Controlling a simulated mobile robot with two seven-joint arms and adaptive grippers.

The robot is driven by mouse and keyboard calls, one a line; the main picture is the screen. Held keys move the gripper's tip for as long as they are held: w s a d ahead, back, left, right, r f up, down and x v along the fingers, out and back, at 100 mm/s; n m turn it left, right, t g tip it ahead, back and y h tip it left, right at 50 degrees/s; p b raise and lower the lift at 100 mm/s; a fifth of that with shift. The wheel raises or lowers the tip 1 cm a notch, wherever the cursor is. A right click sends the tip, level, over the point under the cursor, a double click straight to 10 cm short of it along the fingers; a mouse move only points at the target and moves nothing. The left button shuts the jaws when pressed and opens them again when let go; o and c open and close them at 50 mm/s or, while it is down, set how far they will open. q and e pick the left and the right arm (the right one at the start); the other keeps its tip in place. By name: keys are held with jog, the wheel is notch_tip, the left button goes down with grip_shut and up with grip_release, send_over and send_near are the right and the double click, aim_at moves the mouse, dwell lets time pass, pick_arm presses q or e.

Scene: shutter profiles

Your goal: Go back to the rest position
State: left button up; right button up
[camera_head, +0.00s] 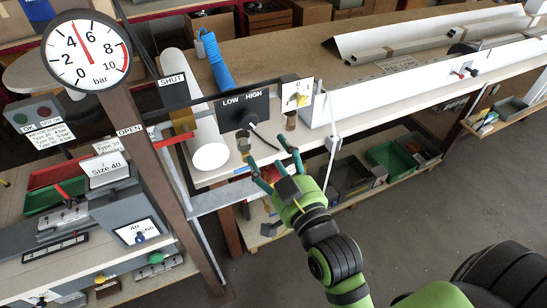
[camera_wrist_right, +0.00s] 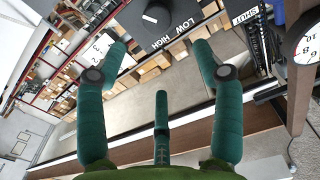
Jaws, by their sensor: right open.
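My right gripper (camera_head: 265,148) is at the front edge of the workbench, in front of the black LOW/HIGH box (camera_head: 243,109). Its green fingers are spread apart with nothing between them. In the right wrist view the gripper (camera_wrist_right: 160,58) is also open and empty, and the LOW/HIGH box with its knob (camera_wrist_right: 157,17) shows beyond the fingertips. My left gripper is not in the head view.
A pressure gauge (camera_head: 86,50) tops a post (camera_head: 150,170) left of the gripper. A white roll (camera_head: 209,140) and a white profile (camera_head: 420,75) lie on the bench. Bins (camera_head: 391,158) sit on the shelf below. The floor (camera_head: 430,215) at the right is clear.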

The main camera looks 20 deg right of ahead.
dwell(0.4)
jog(key=a+f+n+g+y+b, duration=0.1)
jog(key=a+f+g+b, duration=0.15)
jog(key=f, duration=1.05)
jog(key=a+f+g+b, duration=0.2)
jog(key=f+g, duration=0.1)
jog(key=f, duration=1.1)
jog(key=s+f+n+g+b, duration=0.1)
jog(key=s+f+g, duration=0.15)
jog(key=f, duration=0.65)
jog(key=s+f+g+b, duration=0.1)
jog(key=s+f, duration=0.2)
jog(key=f, duration=0.6)
jog(key=s+d+f+g+b, duration=0.3)
jog(key=s+f, duration=0.8)
jog(key=f, duration=0.4)
jog(key=s+d+f+g+b, duration=0.1)
jog(key=s+d+f+g, duration=0.1)
jog(key=s+f, duration=0.4)
jog(key=s+d+f+g+h+b, duration=0.1)
jog(key=s+d+f+g, duration=0.2)
jog(key=s, duration=0.9)
notch_tip(320, 180, down, 3)
jog(key=shift+s+d+r+n+h, duration=0.1)
jog(key=shift+s+d+n+h, duration=0.25)
jog(key=shift+d, duration=0.8)
